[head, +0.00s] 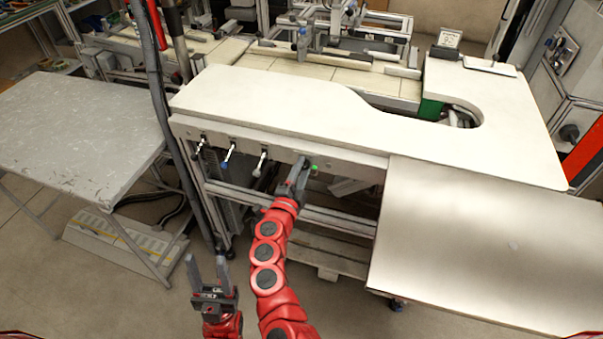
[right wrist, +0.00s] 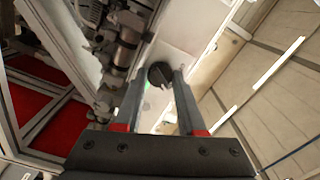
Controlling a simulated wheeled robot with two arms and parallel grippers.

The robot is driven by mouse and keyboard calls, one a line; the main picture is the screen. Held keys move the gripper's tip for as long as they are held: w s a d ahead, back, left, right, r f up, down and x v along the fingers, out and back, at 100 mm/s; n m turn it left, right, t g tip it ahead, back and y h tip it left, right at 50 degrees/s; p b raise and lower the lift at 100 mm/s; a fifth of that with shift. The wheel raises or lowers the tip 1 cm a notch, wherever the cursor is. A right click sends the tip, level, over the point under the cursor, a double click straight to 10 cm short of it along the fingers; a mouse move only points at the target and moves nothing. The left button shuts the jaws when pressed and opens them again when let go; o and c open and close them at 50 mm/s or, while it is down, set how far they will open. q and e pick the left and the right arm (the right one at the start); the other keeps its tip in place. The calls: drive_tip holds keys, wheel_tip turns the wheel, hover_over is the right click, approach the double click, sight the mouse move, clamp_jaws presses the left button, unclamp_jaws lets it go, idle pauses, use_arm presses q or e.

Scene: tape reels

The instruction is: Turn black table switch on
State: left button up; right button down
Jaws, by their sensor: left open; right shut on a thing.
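The black switch (right wrist: 160,74) is a round dark knob on the table's pale front panel, seen in the right wrist view between my fingertips. My right gripper (right wrist: 160,80) is shut on it. In the head view my right gripper (head: 300,170) reaches the front panel and hides the switch.
Several levers (head: 228,152) stick out of the front panel left of my right gripper. A grey table (head: 80,125) stands at left and a pale lower surface (head: 470,250) at right.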

idle(0.3)
drive_tip(key=c, duration=0.5)
unclamp_jaws()
